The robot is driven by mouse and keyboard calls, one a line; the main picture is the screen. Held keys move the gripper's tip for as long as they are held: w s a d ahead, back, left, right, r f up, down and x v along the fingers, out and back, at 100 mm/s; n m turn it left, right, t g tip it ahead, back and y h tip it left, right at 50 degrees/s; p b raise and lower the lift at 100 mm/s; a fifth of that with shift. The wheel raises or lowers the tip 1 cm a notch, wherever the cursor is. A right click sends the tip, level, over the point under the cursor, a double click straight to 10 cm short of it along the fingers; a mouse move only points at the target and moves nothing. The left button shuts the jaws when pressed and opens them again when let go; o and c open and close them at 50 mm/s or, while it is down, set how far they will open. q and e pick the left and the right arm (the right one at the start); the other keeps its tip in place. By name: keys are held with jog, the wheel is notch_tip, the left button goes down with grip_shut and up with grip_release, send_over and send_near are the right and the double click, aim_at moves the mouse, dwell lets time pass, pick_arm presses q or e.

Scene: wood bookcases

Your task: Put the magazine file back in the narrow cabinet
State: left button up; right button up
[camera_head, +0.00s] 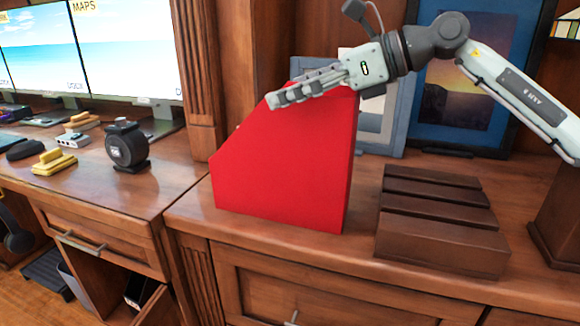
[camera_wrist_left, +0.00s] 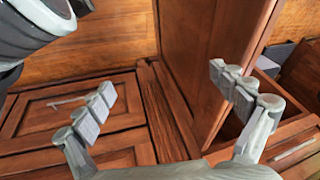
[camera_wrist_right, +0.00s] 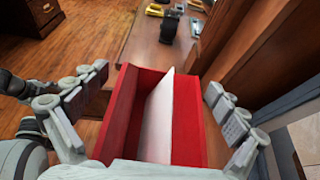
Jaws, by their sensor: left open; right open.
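The red magazine file (camera_head: 285,160) stands upright on the wooden counter. In the right wrist view its open top faces the camera, and a white sheet or folder (camera_wrist_right: 157,118) stands inside the file (camera_wrist_right: 187,130). My right gripper (camera_head: 300,90) is over the file's top, with its open fingers on either side in the right wrist view (camera_wrist_right: 157,85); contact is unclear. My left gripper (camera_wrist_left: 165,98) is open and empty, near a wooden door panel (camera_wrist_left: 205,60); it is outside the head view. An open compartment (camera_head: 98,283), possibly the narrow cabinet, shows below the desk drawer.
A dark brown stepped block (camera_head: 440,240) stands right of the file. Framed pictures (camera_head: 470,90) lean behind. A black round device (camera_head: 126,147) and a yellow object (camera_head: 53,162) sit on the desk at left. The counter's front edge is clear.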

jog(key=shift+c, duration=0.3)
jog(key=c, duration=1.9)
jog(key=shift+r, duration=0.2)
